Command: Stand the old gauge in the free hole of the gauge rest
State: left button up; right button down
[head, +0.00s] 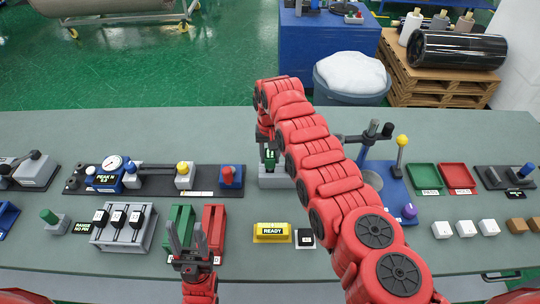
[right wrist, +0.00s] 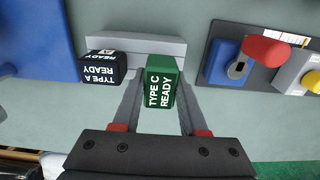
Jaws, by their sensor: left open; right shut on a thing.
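The green gauge (right wrist: 161,85), marked TYPE C READY, is between the fingers of my right gripper (right wrist: 160,112), which is shut on it. It also shows in the head view (head: 270,159), at the grey gauge rest (head: 271,181). In the right wrist view the rest (right wrist: 140,43) is a pale grey block behind the green gauge. I cannot tell whether the gauge's lower end is in a hole. A black gauge (right wrist: 103,67), marked TYPE A READY, stands at the rest beside it; my right arm hides it in the head view. My left gripper (head: 187,238) is open and empty.
Green (head: 181,222) and red (head: 213,222) bins stand by my left gripper. A yellow READY box (head: 272,232) lies at the front. A dial fixture (head: 112,165) is left of the rest, and a blue-based stand (head: 392,180) is right of it.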

jog(key=shift+f+b, duration=1.05)
jog(key=shift+f, duration=0.35)
jog(key=shift+c, duration=1.8)
grip_release()
notch_tip(320, 180, up, 11)
jog(key=b, duration=0.3)
jog(key=shift+r, duration=0.15)
notch_tip(320, 180, up, 6)
jog(key=p, duration=0.5)
jog(key=shift+s, duration=0.1)
